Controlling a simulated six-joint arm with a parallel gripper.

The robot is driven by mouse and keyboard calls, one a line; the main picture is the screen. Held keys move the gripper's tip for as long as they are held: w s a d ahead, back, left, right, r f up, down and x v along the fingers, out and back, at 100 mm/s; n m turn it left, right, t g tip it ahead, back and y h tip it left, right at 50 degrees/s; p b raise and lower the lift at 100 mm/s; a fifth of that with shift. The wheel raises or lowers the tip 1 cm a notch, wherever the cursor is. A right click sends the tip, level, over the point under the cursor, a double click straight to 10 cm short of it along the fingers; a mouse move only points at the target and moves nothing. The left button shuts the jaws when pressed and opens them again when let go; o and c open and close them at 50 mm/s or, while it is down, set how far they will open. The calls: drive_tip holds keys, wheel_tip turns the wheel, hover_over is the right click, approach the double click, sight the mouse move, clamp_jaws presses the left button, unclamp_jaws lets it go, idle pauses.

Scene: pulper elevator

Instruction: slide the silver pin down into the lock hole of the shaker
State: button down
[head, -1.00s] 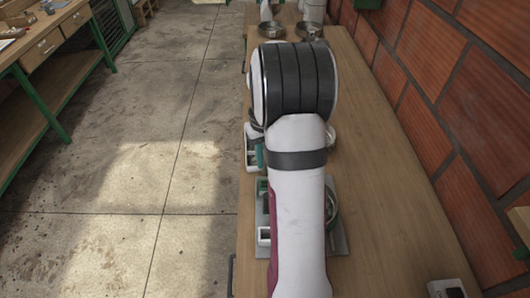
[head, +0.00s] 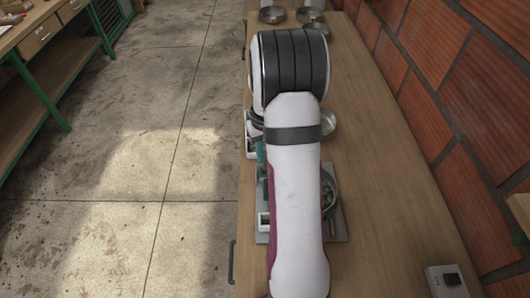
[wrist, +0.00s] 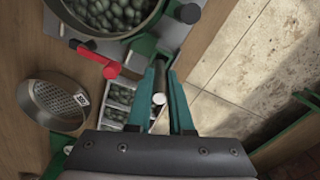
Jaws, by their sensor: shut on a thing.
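In the wrist view my gripper (wrist: 164,76) has two teal fingers closed on a slim silver pin (wrist: 159,98), whose bright round end shows between them. The pin and fingers are over or beside a machine with a round hopper (wrist: 128,32) full of green beans or cherries, which I take to be part of the shaker assembly. A red lever (wrist: 98,59) and a tray with compartments (wrist: 121,96) sit left of the fingers. I cannot make out the lock hole. In the head view my arm hides the gripper and most of the machine (head: 339,222).
A round sieve pan (wrist: 52,104) lies on the left in the wrist view. Metal pans (head: 273,15) stand at the bench's far end. A switch box (head: 446,281) sits front right.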

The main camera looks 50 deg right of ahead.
drive_tip(key=shift+f, duration=0.3)
idle(0.4)
drive_tip(key=shift+f, duration=0.9)
drive_tip(key=shift+f, duration=0.2)
drive_tip(key=shift+f, duration=0.25)
drive_tip(key=shift+f, duration=0.1)
drive_tip(key=shift+f, duration=0.5)
idle(0.4)
drive_tip(key=c, duration=0.7)
unclamp_jaws()
drive_tip(key=shift+c, duration=0.2)
